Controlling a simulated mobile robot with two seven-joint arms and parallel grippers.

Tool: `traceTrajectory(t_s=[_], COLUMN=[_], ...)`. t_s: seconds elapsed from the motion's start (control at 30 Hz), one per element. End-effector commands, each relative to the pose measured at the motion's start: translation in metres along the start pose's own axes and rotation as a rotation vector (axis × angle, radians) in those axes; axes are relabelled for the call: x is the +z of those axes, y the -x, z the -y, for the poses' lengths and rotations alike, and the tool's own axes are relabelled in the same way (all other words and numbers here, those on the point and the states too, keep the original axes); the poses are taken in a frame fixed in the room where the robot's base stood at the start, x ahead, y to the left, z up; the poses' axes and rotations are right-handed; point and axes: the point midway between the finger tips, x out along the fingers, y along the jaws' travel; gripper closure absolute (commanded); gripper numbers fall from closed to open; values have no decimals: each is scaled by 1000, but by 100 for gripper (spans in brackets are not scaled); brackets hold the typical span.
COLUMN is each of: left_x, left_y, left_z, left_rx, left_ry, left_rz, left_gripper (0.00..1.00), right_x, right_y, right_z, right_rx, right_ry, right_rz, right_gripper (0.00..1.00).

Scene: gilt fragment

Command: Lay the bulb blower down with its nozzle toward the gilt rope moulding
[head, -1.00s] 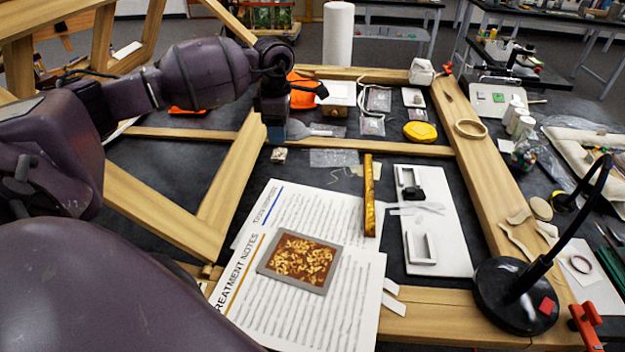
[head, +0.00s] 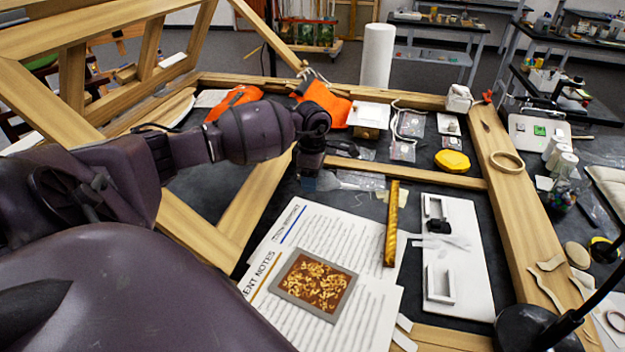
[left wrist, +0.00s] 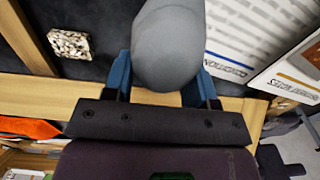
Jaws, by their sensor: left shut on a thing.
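The bulb blower is a grey, rounded bulb that shows large in the left wrist view (left wrist: 168,48). In the head view it shows as a small grey bulb (head: 328,181), with its narrow end pointing right. My left gripper (head: 309,182) is shut on the bulb, with its blue fingers on either side of it in the left wrist view (left wrist: 160,82). The gilt rope moulding (head: 391,225) is a narrow gold strip to the right of the blower, apart from it, partly beside the papers. My right gripper is not in view.
Printed treatment notes (head: 300,235) lie in front of the blower, with a framed gilt fragment (head: 314,284) on them. A white board (head: 458,265) lies right of the moulding. Wooden beams (head: 440,177) cross behind. A speckled fragment (left wrist: 69,44) lies near the gripper.

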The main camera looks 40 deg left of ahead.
Motion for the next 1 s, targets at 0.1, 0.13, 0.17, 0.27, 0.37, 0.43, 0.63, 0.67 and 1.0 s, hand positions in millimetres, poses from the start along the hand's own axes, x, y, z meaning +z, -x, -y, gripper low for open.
traceTrajectory(t_s=[0.1, 0.13, 0.17, 0.27, 0.37, 0.43, 0.63, 0.67, 1.0], left_x=[0, 0, 0, 0, 0, 0, 0, 0, 0], left_y=[-20, -24, -27, -32, -36, -42, -70, -73, -77], left_z=[0, 0, 0, -1, 0, 0, 0, 0, -1], left_rx=[-2, -2, -1, 1, 1, -1, -2, -1, 1], left_ry=[2, 1, 1, 1, 1, 1, 2, 2, 1], left_rz=[1, 1, 1, 1, 1, 1, 1, 0, 0], left_gripper=[72, 72, 72, 72, 72, 72, 72, 72, 72], right_x=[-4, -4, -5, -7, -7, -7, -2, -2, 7], right_y=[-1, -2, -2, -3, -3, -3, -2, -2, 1], right_z=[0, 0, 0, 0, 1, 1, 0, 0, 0], right_rx=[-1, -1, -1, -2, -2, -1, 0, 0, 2], right_ry=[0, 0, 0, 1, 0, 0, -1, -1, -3], right_rz=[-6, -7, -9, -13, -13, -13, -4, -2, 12], right_gripper=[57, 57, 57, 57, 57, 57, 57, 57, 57])
